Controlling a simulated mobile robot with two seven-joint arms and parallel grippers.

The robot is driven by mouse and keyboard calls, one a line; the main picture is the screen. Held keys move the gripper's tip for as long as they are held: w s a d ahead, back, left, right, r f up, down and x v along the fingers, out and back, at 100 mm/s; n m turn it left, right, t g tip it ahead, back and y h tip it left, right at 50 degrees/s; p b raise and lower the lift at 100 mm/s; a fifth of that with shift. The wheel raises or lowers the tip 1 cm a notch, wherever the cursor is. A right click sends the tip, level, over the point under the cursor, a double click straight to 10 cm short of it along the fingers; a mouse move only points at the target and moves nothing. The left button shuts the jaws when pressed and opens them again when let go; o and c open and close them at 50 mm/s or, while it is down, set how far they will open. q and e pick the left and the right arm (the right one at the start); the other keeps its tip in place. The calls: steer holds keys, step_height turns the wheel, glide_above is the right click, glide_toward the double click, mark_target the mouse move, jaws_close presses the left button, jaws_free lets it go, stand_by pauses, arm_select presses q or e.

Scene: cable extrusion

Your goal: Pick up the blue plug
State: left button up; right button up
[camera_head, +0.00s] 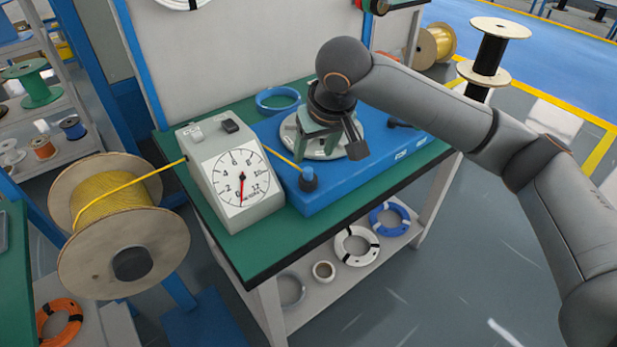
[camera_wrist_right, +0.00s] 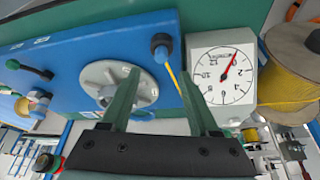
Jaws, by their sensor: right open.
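The blue plug (camera_head: 308,174) is a small upright cylinder with a dark base, standing at the front left corner of the blue block. A thin yellow cable runs to it from the gauge box. It also shows in the right wrist view (camera_wrist_right: 161,42), beyond the fingertips and roughly between them. My right gripper (camera_head: 318,153) is over the round grey disc, behind and to the right of the plug. In the wrist view its two green fingers (camera_wrist_right: 158,77) are spread and empty, apart from the plug. My left gripper is not in view.
The grey dial box (camera_head: 232,175) stands left of the plug. The blue block (camera_head: 350,180) carries the grey disc (camera_head: 349,150) and a dark lever (camera_head: 399,123). A blue ring (camera_head: 278,100) lies behind. A yellow cable spool (camera_head: 120,226) stands left of the green table (camera_head: 265,261).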

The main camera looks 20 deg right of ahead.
mark_target(308, 169)
steer(key=b+x, duration=0.1)
steer(key=x, duration=0.5)
steer(key=shift+a+f, duration=0.1)
steer(key=shift+f, duration=0.1)
steer(key=shift+c, duration=0.3)
jaws_close()
